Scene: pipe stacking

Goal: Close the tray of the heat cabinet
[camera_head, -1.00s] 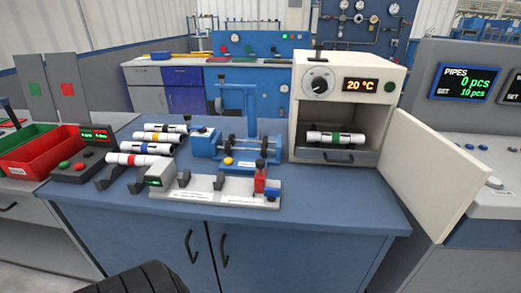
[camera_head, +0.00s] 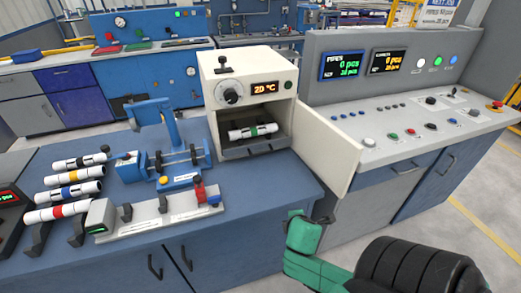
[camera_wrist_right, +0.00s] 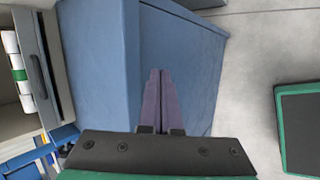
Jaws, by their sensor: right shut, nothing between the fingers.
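The cream heat cabinet (camera_head: 222,68) stands at the back right of the blue bench, its display reading 20 °C. Its door (camera_head: 326,147) is swung open to the right. The dark tray (camera_head: 238,153) sits low in the opening with a white pipe with a green band (camera_head: 241,132) on it; how far it sticks out is hard to tell. In the right wrist view, the tray handle (camera_wrist_right: 38,76) and green-banded pipe (camera_wrist_right: 17,66) show at the left. My right gripper (camera_wrist_right: 160,72) is shut and empty, apart from the tray, in front of the bench side. My left gripper is not in view.
White pipes with coloured bands (camera_head: 68,194) lie on holders at the bench's left. A blue clamp device (camera_head: 160,140) and a grey fixture (camera_head: 160,213) stand left of the cabinet. A control console (camera_head: 400,125) is behind the open door.

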